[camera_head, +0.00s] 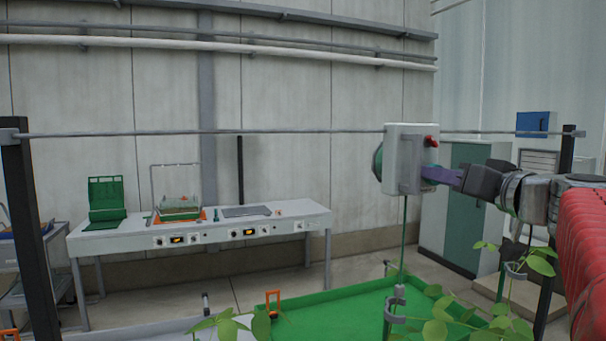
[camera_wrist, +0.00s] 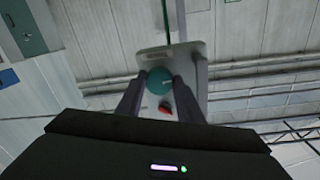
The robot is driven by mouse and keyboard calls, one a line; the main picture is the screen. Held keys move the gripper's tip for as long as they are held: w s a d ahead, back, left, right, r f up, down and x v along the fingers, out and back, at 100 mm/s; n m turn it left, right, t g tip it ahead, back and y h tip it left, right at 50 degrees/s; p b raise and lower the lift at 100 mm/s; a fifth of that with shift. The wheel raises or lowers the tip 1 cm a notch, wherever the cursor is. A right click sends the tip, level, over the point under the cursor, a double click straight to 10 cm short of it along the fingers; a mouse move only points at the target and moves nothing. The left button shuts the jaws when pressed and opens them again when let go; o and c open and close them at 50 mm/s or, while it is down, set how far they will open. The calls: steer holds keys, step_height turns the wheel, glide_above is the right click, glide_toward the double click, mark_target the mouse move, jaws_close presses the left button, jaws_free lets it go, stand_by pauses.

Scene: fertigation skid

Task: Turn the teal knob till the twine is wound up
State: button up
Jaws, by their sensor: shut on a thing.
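A pale box (camera_head: 405,142) hangs on the horizontal wire (camera_head: 270,132). A dark green rounded part (camera_head: 378,162) shows at its left side, and a red button (camera_head: 431,141) sits on its right side. Green twine (camera_head: 404,235) runs straight down from the box to a grey clip (camera_head: 397,296) by the plants. My gripper (camera_head: 428,174) reaches in from the right. In the wrist view the teal knob (camera_wrist: 159,81) sits between the fingers of my gripper (camera_wrist: 161,84), shut on it. The knob is hidden in the head view. The red button (camera_wrist: 165,109) is just below it there.
Leafy plants (camera_head: 450,318) and a green tray (camera_head: 335,303) lie below the box. A white bench (camera_head: 130,236) with a green case and a wire basket stands by the wall. Dark posts (camera_head: 30,235) hold the wire. Green and grey cabinets (camera_head: 465,210) stand behind the gripper.

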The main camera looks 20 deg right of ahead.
steer(key=shift+c, duration=0.8)
steer(key=shift+m, duration=0.5)
steer(key=m, duration=0.9)
steer(key=m+y, duration=0.1)
steer(key=m, duration=0.7)
steer(key=shift+d+f+m+g, duration=0.15)
steer(key=shift+d+m+g, duration=0.05)
steer(key=shift+m+g, duration=0.2)
